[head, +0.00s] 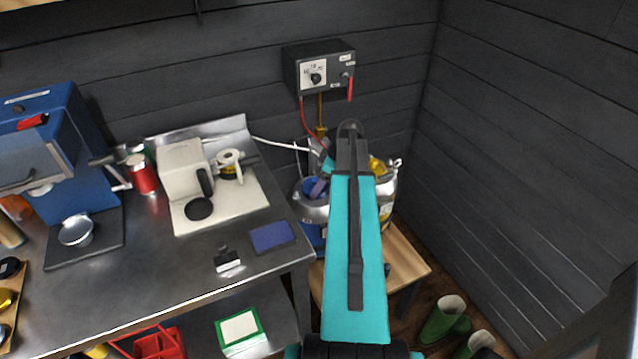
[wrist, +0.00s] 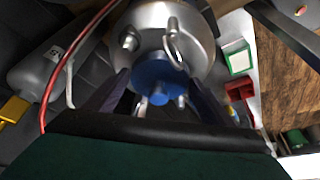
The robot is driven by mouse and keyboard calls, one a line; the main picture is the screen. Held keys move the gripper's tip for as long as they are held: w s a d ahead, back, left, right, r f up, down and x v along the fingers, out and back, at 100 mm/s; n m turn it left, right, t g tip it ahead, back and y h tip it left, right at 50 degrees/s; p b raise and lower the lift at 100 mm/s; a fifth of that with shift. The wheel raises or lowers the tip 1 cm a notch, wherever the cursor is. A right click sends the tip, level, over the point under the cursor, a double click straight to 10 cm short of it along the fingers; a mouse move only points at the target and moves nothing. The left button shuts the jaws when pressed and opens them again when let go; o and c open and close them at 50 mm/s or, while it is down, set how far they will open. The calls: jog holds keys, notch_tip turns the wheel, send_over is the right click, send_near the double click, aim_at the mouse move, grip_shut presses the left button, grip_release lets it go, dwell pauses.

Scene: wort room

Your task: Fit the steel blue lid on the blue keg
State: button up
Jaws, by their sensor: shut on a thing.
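The steel lid with a blue middle knob (wrist: 160,72) shows in the wrist view, with metal fittings on its top. My gripper (wrist: 158,95) is shut on the blue knob, one dark finger on each side. In the head view the silver lid (head: 314,213) shows left of my turquoise arm, above the blue keg (head: 313,238). Most of the keg is hidden by the lid, the bench and my arm. I cannot tell whether the lid touches the keg's rim or sits level on it.
A steel bench (head: 150,262) with a blue machine (head: 60,150) and a white coffee maker (head: 182,170) stands left. A silver vessel with yellow parts (head: 388,185) is partly behind my arm. A control box (head: 318,68) with a red cable hangs above. Green boots (head: 443,320) stand right.

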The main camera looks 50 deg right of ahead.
dwell(0.8)
jog(key=o, duration=1.3)
jog(key=shift+o, duration=0.3)
jog(key=shift+r, duration=0.1)
jog(key=shift+r+p, duration=1.45)
jog(key=shift+r, duration=1.9)
jog(key=shift+s, duration=0.1)
